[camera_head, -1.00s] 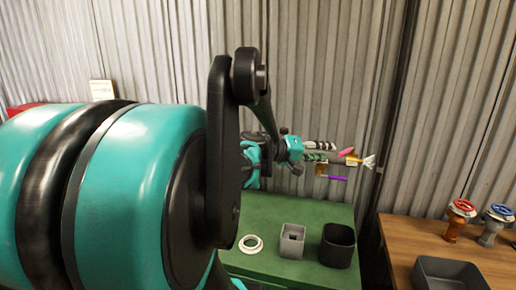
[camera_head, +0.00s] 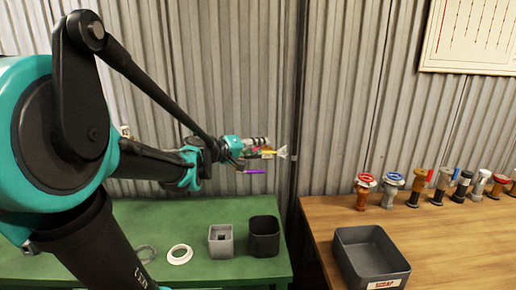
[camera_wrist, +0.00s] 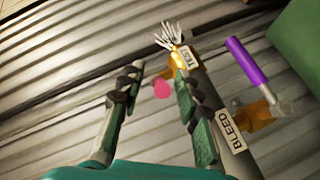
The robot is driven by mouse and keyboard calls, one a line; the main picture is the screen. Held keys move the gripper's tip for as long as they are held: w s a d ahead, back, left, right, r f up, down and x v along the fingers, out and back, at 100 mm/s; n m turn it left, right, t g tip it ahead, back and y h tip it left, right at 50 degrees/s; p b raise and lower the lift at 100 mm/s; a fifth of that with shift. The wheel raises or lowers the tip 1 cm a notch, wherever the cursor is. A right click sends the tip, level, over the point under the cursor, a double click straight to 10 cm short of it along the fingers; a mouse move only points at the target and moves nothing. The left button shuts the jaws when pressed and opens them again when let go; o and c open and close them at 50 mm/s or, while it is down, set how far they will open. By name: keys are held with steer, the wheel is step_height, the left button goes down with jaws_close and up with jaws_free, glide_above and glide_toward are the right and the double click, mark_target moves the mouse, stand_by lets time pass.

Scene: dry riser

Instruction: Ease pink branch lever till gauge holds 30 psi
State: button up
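The pink branch lever (camera_wrist: 162,89) shows in the wrist view as a small pink end between the tips of my gripper (camera_wrist: 158,80). The two fingers stand apart, with gaps visible around the pink end; contact cannot be told. A purple lever (camera_wrist: 247,62) sits to the right on a brass valve (camera_wrist: 262,112) near a BLEED tag (camera_wrist: 226,131). A TEST tag (camera_wrist: 184,61) hangs on a brass fitting beyond the right finger. In the head view my gripper (camera_head: 243,149) is at the pipe by the wall, above the purple lever (camera_head: 255,172). I cannot make out the gauge.
A wooden table (camera_head: 450,245) at right carries a scrap tray (camera_head: 372,257) and several valves (camera_head: 390,189). Corrugated wall stands close behind the pipe.

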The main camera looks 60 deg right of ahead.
jaws_close()
steer(key=shift+w, duration=0.1)
steer(key=shift+w+m+g+y, duration=0.35)
steer(key=shift+m+g, duration=0.15)
steer(key=shift+g, duration=0.3)
steer(key=shift+w+m+g+y, duration=0.35)
steer(key=shift+m+g, duration=0.55)
steer(key=shift+g, duration=0.1)
jaws_free()
